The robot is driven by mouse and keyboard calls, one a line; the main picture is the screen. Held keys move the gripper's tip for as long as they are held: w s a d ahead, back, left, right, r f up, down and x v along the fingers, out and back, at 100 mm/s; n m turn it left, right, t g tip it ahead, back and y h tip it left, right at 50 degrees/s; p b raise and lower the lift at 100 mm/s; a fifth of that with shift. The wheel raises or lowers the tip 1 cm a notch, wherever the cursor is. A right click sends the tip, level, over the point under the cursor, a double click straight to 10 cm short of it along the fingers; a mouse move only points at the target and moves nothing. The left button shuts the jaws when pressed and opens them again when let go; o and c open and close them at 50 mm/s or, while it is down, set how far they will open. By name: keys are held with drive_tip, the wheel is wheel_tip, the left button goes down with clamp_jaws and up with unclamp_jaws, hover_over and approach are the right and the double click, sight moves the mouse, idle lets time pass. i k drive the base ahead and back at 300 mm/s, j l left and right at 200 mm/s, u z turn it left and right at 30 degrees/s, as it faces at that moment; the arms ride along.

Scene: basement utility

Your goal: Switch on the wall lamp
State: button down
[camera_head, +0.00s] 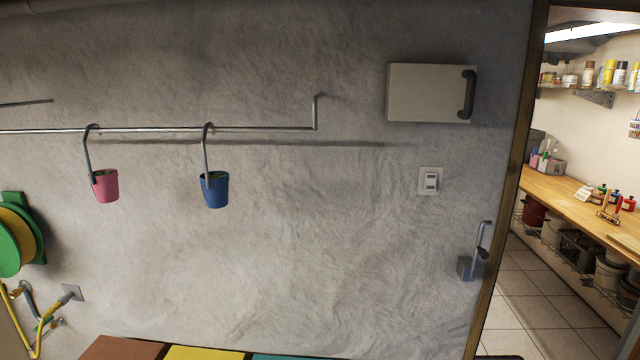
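A white wall switch (430,181) with a small rocker in a square plate is on the grey plaster wall, right of the middle. Its rocker position is too small to tell. No wall lamp can be made out for sure. A pale box with a dark handle (430,93) is fixed to the wall above the switch. My gripper is not in view.
A metal rail (260,129) holds a pink pot (105,186) and a blue pot (215,190). A grey bracket (474,255) sits low beside the doorway. A green hose reel (15,240) hangs at left. Coloured panels (205,353) line the bottom edge. A workbench (580,208) stands beyond the doorway.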

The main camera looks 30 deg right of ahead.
sight(431, 177)
drive_tip(key=z, duration=1.35)
